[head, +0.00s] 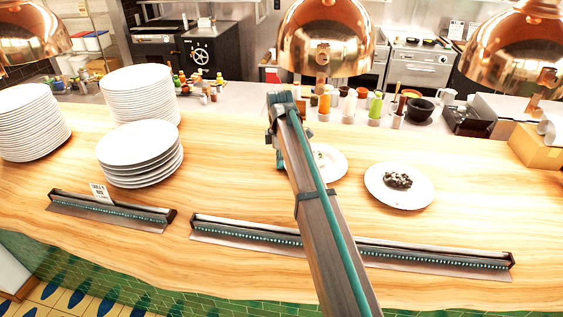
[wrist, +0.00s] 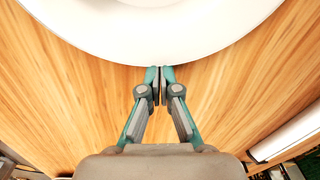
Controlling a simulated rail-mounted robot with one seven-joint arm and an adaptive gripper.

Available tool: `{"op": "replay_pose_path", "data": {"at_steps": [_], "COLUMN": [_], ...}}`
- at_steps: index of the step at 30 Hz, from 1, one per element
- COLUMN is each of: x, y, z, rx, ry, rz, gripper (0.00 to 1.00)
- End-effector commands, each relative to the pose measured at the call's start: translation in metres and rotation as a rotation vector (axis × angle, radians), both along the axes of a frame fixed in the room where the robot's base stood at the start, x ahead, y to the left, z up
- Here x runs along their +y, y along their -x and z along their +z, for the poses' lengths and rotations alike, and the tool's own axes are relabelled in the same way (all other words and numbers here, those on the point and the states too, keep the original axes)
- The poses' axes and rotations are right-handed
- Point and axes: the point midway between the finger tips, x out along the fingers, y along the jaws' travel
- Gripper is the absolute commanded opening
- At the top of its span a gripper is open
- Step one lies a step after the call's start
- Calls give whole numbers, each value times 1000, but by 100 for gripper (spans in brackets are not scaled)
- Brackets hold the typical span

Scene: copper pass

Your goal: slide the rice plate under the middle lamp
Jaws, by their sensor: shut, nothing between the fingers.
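A white plate (head: 336,166) lies on the wooden counter, partly hidden behind my arm. Only a little of what it holds shows, so I cannot clearly make out rice. The middle copper lamp (head: 325,45) hangs above and behind this plate. My gripper (head: 280,162) is at the plate's left side in the head view, mostly hidden by my own arm. In the wrist view my gripper (wrist: 160,72) is shut and empty, with its fingertips close to the rim of a white plate (wrist: 150,45). I cannot tell whether they touch.
Another plate (head: 399,202) with dark food lies to the right. Stacks of white plates (head: 140,148) stand at left. Low slotted rails (head: 430,257) run along the front. Bottles and a dark bowl (head: 419,110) line the back. Copper lamps hang left (head: 30,30) and right (head: 520,50).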

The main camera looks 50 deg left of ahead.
Motion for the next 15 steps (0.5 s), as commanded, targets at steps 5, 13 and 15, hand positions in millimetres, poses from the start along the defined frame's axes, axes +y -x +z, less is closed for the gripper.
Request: {"op": "replay_pose_path", "data": {"at_steps": [5, 13, 15], "x": [1, 1, 1], "y": [0, -1, 0], "z": [11, 49, 59], "rx": [-1, -1, -1], "ry": [-1, -2, -1], "rz": [0, 0, 0], "gripper": [0, 0, 0]}}
